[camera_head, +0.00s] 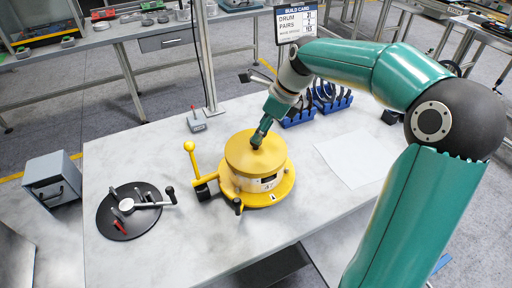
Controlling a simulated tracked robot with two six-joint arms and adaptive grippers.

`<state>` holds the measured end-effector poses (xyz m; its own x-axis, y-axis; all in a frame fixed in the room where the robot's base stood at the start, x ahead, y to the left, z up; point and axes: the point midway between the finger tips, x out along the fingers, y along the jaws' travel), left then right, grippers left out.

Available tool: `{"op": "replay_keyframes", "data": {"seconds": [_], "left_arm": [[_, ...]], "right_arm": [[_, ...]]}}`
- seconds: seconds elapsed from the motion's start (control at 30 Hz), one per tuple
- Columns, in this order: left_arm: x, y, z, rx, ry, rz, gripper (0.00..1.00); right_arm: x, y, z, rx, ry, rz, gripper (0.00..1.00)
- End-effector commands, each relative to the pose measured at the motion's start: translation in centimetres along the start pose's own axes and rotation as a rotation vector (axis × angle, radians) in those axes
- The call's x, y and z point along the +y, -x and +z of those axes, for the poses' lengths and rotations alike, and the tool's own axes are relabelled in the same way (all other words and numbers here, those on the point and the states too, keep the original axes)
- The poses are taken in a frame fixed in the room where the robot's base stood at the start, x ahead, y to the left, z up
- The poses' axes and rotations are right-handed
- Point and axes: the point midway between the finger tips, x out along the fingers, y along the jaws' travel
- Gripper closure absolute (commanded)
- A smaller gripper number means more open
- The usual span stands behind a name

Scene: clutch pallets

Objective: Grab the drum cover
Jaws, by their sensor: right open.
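The yellow drum cover (240,158) sits as the round top of a drum unit on a wide yellow base (273,198) in the middle of the bench. A white band with dark marks shows below the cover. My right gripper (256,144) points down at the top of the cover, close over its middle. Its fingers are small and partly hidden, and I cannot tell whether they touch the cover. The gripper is open. My left gripper is not in view.
A yellow ball-ended lever (190,158) stands left of the drum. A black round plate with handles (115,212) lies at the bench's left. Blue racks (330,103) with dark curved parts and a white sheet (352,158) are at the right. A grey button box (197,125) stands behind.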

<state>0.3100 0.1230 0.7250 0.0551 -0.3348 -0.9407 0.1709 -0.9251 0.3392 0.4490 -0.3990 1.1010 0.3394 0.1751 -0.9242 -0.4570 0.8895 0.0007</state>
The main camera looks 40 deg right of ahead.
Motion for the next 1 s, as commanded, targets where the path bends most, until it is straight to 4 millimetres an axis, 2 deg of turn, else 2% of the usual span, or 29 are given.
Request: {"op": "replay_keyframes", "data": {"seconds": [0.17,0.4,0.7,0.77,1.0], "left_arm": [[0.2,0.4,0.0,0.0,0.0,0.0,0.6],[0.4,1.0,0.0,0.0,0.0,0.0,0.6],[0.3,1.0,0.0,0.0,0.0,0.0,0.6],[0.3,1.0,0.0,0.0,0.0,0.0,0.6],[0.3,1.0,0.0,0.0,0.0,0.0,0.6]], "right_arm": [[0.1,-1.4,0.0,0.002,0.001,0.003,0.37],[0.1,-4.7,-0.1,0.001,0.002,0.003,0.37],[0.1,-5.3,0.0,0.0,0.003,0.001,0.37],[0.1,-5.3,0.0,0.0,0.004,0.001,0.45],[0.1,-5.3,0.0,0.0,0.004,0.001,0.85]]}}
